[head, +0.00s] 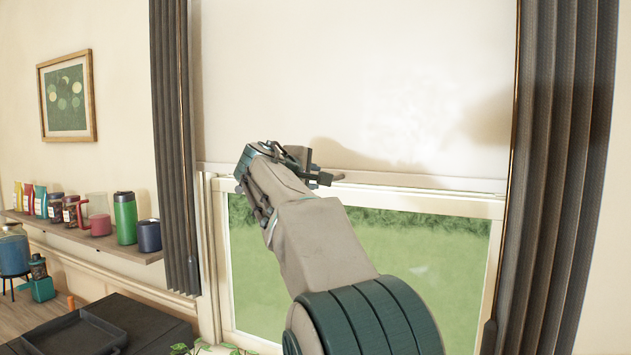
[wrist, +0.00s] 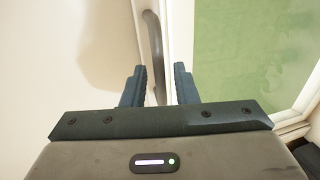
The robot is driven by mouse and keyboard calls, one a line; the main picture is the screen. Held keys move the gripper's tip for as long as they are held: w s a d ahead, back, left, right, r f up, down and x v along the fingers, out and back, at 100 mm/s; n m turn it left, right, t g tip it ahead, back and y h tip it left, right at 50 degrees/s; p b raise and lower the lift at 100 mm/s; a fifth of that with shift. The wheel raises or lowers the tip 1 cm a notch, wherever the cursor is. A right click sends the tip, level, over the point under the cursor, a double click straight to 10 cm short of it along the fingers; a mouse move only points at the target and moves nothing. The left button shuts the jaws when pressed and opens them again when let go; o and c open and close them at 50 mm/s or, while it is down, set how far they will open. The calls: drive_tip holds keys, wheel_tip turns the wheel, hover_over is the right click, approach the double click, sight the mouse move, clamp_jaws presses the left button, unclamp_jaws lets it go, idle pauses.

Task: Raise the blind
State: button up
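The white blind (head: 350,80) hangs over the upper part of the window. Its bottom rail (head: 420,181) lies level across the window, with clear glass below. My gripper (head: 318,177) is at this bottom rail, left of the window's middle. In the wrist view my gripper (wrist: 158,86) is open. A curved grey handle (wrist: 154,45) by the blind's bottom edge reaches down between the two fingers. I cannot tell whether either finger touches it.
Dark curtains hang at the left (head: 172,140) and right (head: 566,150) of the window. A wall shelf (head: 100,240) with a green tumbler (head: 125,218) and several other containers is at left. A black tray (head: 75,334) sits below. A framed picture (head: 67,97) hangs above.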

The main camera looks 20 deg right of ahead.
drive_tip(key=b+v, duration=0.3)
drive_tip(key=v, duration=0.9)
drive_tip(key=shift+f, duration=0.1)
drive_tip(key=s+f+m+g+y, duration=0.1)
drive_tip(key=s+f+g+y, duration=0.3)
drive_tip(key=f, duration=0.6)
drive_tip(key=s+f+m+t+y, duration=0.1)
drive_tip(key=s+f, duration=0.4)
drive_tip(key=f, duration=0.4)
drive_tip(key=s+a+f+m+g+y, duration=0.2)
drive_tip(key=s+a+f+m+y, duration=0.1)
drive_tip(key=s+f, duration=0.6)
drive_tip(key=s+a+f+m+g+y, duration=0.2)
drive_tip(key=s+a+f+m+y, duration=0.1)
drive_tip(key=s+f, duration=0.7)
wheel_tip(320, 180, down, 4)
drive_tip(key=shift+f, duration=0.1)
